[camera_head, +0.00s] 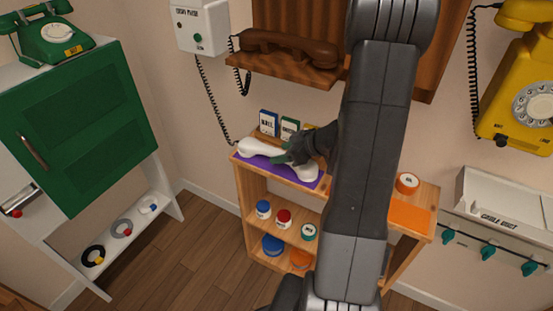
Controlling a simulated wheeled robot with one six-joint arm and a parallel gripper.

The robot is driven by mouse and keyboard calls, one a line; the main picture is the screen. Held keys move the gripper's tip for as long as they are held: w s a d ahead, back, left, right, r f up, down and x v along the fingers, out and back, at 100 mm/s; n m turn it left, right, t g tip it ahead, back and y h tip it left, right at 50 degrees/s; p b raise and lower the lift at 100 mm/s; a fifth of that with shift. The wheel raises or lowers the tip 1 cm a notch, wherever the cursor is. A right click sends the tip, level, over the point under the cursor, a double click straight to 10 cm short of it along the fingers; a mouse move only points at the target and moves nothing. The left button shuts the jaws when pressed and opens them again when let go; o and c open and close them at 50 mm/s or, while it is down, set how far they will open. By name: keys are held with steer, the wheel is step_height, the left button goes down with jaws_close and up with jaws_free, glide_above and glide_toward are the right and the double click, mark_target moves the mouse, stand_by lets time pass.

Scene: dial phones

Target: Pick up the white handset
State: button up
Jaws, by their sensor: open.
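The white handset (262,150) lies on a purple mat (247,159) on top of a small wooden shelf unit. My gripper (290,158) is open at the handset's middle, with its fingers over or around the grip; I cannot tell whether they touch it.
Small boxes (268,122) stand just behind the handset. A brown handset (290,48) rests on a wooden wall ledge above. A white wall box (203,27) has a hanging cord. A green cabinet (80,130) stands left; a yellow phone (520,85) hangs right.

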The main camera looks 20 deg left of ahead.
mark_target(281, 153)
steer(key=shift+b+x, duration=0.35)
steer(key=shift+x, duration=1.2)
steer(key=shift+s+r, duration=0.1)
jaws_close()
steer(key=shift+r, duration=0.1)
